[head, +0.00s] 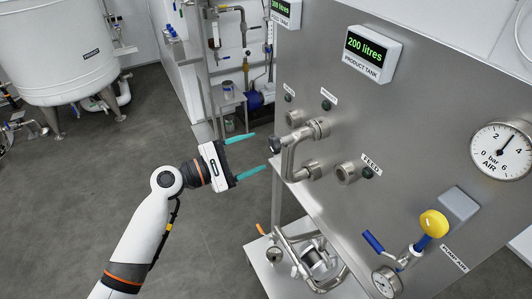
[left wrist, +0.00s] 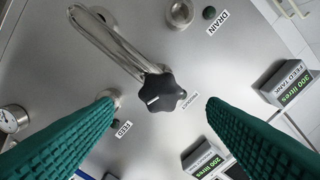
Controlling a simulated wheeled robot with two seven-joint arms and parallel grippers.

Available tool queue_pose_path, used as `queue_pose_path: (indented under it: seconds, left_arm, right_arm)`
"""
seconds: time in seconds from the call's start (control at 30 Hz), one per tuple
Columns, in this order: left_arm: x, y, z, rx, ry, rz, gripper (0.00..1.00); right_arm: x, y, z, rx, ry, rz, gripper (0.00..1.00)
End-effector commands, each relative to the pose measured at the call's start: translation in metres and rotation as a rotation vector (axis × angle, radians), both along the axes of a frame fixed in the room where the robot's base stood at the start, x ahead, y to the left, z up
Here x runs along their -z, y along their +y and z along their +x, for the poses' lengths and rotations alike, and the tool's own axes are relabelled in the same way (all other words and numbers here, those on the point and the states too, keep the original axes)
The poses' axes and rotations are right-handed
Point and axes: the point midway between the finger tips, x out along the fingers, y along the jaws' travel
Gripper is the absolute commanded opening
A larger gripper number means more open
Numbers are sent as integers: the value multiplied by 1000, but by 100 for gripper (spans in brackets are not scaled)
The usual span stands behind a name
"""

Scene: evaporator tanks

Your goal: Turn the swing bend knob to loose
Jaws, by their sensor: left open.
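The swing bend (head: 292,158) is a bent steel pipe on the steel panel. Its black lobed knob (head: 275,145) faces my left gripper (head: 256,151). In the left wrist view the knob (left wrist: 160,92) has a white mark and sits near the picture's middle, with the swing bend pipe (left wrist: 105,42) running to the upper left. My left gripper (left wrist: 160,104) is open and empty, its two teal fingers on either side of the knob in that view. In the head view the fingertips are short of the knob, apart from it. My right gripper is not in view.
The panel carries a FEED port (head: 347,172), a product tank display (head: 372,52), an AIR gauge (head: 502,150) and a yellow-knobbed valve (head: 434,223). Pipework (head: 305,258) stands below the swing bend. A white tank (head: 65,50) is far left. The floor between is clear.

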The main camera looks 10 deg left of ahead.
Motion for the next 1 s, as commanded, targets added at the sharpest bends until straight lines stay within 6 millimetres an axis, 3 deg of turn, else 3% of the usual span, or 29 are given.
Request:
queue_pose_path:
  seconds: [0.1, 0.33, 0.87, 1.0]
  left_arm:
    - [6, 21, -15, -2, -1, 4, 66]
    - [3, 45, -33, 1, 0, 1, 66]
    - [0, 49, -36, 1, 0, -1, 66]
    - [13, 51, -32, -18, 6, 18, 66]
  right_arm:
    - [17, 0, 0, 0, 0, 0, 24]
    - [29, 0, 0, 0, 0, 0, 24]
    - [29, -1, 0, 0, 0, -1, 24]
    - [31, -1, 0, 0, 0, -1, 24]
